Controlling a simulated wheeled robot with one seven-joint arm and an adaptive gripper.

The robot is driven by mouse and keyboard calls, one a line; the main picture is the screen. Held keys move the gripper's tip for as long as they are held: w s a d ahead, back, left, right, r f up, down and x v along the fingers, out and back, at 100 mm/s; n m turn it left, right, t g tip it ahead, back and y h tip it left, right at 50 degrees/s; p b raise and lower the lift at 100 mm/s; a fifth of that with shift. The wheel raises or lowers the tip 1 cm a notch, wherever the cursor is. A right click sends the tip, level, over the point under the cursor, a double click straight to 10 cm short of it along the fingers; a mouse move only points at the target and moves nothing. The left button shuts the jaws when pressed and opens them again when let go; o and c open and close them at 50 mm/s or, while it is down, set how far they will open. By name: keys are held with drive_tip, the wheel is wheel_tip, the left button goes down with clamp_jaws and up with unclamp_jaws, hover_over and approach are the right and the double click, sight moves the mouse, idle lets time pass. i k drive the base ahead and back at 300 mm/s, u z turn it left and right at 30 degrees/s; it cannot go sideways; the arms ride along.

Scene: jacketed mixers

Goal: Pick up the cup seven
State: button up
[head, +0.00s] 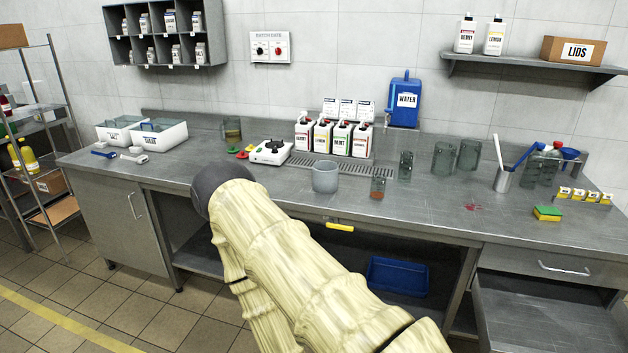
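Several dark, see-through cups stand on the steel counter (440,205); I cannot read a number on any of them, so I cannot tell which is cup seven. A small cup with something reddish-brown in it (378,188) is near the front edge. A narrow cup (405,165) stands behind it. Wider cups (444,158) and (469,154) stand farther right, and another cup (232,128) is at the back left. My sleeved arm reaches over the counter's front edge, left of the small cup. Its dark rounded end shows, but no gripper fingers.
A grey pot (325,175) stands beside my arm. Syrup bottles (333,137) stand behind a drain grate (345,167). A white scale (270,152) is left of them. A steel holder with utensils (503,179) and a sponge (547,214) are right.

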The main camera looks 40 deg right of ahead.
sight(378, 183)
drive_tip(key=u, duration=0.05)
drive_tip(key=i, duration=1.05)
drive_tip(key=z, duration=1.05)
drive_tip(key=i, duration=0.7)
drive_tip(key=z, duration=0.85)
